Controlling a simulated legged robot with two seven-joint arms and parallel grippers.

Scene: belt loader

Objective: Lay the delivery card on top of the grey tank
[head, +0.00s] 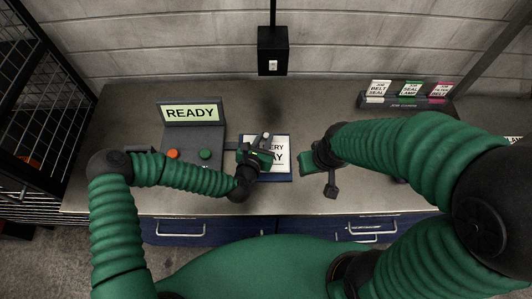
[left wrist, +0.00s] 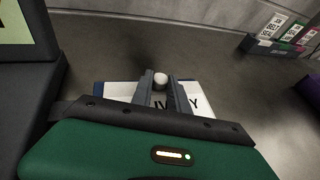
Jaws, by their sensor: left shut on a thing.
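A white sign with black lettering, partly covered, lies on a blue-edged flat base (head: 290,178) at the middle of the bench. The letters "ERY" and "AY" show in the head view. I cannot tell whether this is the delivery card. My left gripper (head: 264,142) is over its left part. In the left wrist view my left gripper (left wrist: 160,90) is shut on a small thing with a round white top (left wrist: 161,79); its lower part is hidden. My right gripper (head: 329,185) is right of the sign, its jaws unclear. I cannot make out a grey tank.
A grey console (head: 192,139) with a READY screen (head: 191,113), an orange button and a green button stands left. A rack of job cards (head: 405,101) stands at the back right. A black box (head: 272,51) is on the wall. The bench behind the sign is clear.

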